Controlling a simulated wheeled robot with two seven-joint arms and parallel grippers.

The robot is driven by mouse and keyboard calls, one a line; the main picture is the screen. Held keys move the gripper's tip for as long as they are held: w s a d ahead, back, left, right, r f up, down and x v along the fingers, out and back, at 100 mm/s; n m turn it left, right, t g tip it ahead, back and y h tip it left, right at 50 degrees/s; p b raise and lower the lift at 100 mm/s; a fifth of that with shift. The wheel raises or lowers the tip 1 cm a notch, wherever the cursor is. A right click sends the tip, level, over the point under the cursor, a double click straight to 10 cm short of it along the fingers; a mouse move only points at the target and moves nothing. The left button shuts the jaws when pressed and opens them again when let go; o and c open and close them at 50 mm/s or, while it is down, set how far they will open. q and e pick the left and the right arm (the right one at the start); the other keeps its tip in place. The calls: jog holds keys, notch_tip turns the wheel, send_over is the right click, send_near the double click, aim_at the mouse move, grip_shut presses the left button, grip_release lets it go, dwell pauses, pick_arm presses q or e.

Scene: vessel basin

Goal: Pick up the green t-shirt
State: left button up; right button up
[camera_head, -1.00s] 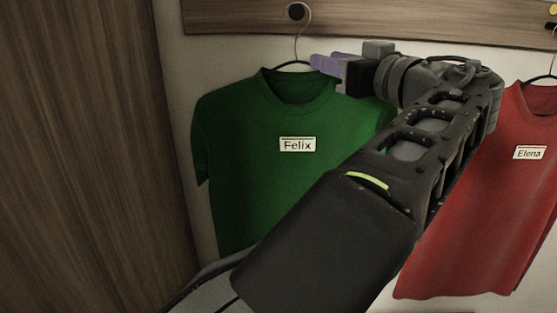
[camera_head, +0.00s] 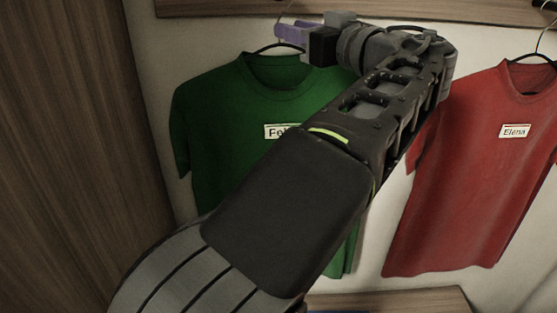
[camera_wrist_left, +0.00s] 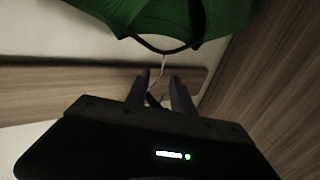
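The green t-shirt (camera_head: 225,110) hangs on a dark hanger (camera_head: 268,48) against the pale wall. Its name tag (camera_head: 276,131) is partly hidden by my left arm. My left gripper (camera_head: 287,33), with purple fingers, is just above the shirt's collar, at the hanger's hook. In the left wrist view, my left gripper (camera_wrist_left: 157,80) has its two fingers apart, with the thin hook (camera_wrist_left: 161,66) showing in the gap between them. The green t-shirt (camera_wrist_left: 180,14) shows at the top of that view. I cannot tell whether either finger touches the hook. My right gripper is not in view.
A red t-shirt (camera_head: 462,170) tagged "Elena" hangs to the right. A wooden rail (camera_head: 220,8) runs along the top, close to my gripper. A wooden panel (camera_head: 75,150) stands at the left. A wooden surface (camera_head: 390,301) lies below.

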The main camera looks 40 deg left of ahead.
pick_arm(q)
jog(key=p+x, duration=0.3)
jog(key=x, duration=0.2)
jog(key=shift+w+a, duration=0.1)
jog(key=shift+c, duration=0.2)
dwell(0.4)
grip_shut()
dwell(1.3)
